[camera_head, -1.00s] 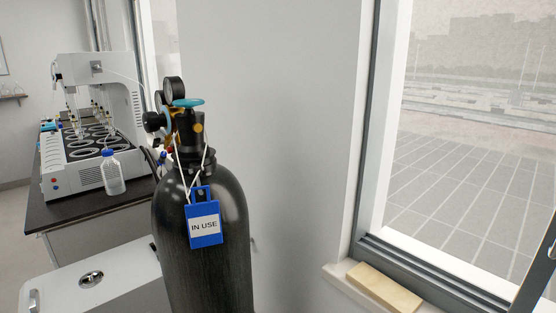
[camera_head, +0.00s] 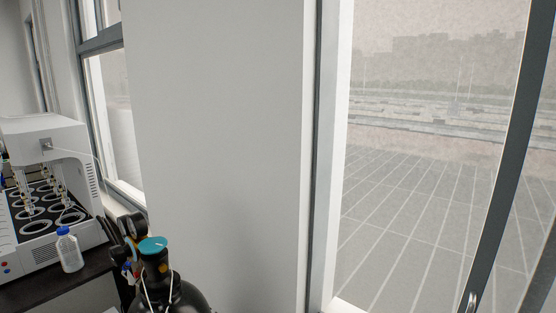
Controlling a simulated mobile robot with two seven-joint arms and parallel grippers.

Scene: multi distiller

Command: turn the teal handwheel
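The teal handwheel (camera_head: 152,246) sits on top of the valve of a black gas cylinder (camera_head: 184,297), low and left of centre in the head view. Round gauges (camera_head: 132,226) and a regulator are fixed just left of and behind the wheel. Only the cylinder's shoulder shows at the bottom edge; its body is cut off. A white cord hangs around the cylinder neck. Neither of my grippers shows in this view.
A white multi-position distiller (camera_head: 48,190) stands on a dark bench (camera_head: 88,277) at the left. A bottle with a blue cap (camera_head: 69,252) stands in front of it. A grey wall (camera_head: 222,150) is behind the cylinder. A large window (camera_head: 430,180) fills the right side.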

